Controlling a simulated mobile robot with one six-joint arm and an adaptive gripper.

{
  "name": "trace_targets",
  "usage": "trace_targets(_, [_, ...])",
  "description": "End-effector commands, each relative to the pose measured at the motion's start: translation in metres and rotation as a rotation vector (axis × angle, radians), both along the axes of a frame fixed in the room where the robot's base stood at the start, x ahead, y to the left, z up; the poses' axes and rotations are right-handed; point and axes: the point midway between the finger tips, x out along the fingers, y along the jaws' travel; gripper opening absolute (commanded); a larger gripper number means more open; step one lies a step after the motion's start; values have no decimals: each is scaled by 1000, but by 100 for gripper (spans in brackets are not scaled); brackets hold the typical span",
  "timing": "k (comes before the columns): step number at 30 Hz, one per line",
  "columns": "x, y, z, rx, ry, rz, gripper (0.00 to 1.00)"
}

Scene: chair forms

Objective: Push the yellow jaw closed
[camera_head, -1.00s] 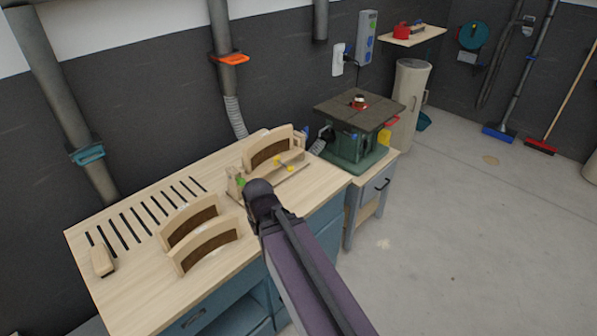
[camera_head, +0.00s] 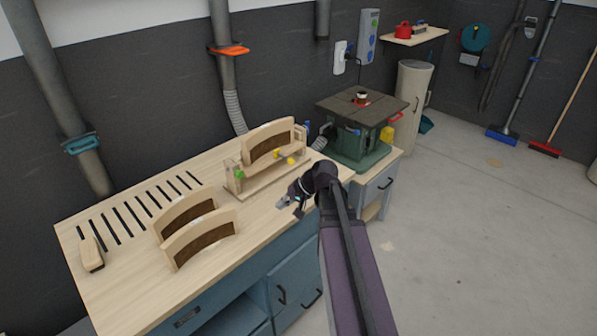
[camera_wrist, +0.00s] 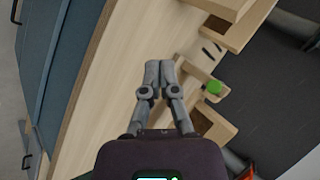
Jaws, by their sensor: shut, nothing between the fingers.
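A wooden clamping fixture (camera_head: 262,186) stands on the bench and holds a curved chair form (camera_head: 268,144). Two small yellow parts show on its right half, one at the form's front face (camera_head: 277,154) and one just in front (camera_head: 290,160); which is the yellow jaw is too small to tell. A green knob (camera_head: 239,174) marks its left end and also shows in the wrist view (camera_wrist: 214,87). My gripper (camera_head: 281,203) is shut and empty, in front of the fixture and apart from it, fingers to the left. Its fingertips (camera_wrist: 160,66) show against the bench.
Two more curved forms (camera_head: 205,240) stand at the bench's left front. A wooden block (camera_head: 91,254) lies beside a row of dark slots. A green machine (camera_head: 358,143) stands right of the bench (camera_head: 130,285). Bare bench top lies in front of the fixture.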

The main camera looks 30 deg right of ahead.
Motion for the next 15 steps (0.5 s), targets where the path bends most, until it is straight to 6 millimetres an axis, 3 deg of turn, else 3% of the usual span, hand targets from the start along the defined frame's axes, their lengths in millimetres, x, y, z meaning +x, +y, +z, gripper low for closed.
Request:
trace_targets(6, [27,-64,2,197,-119,-168,0])
trace_targets(15, [41,-158,20,435,-291,-375,0])
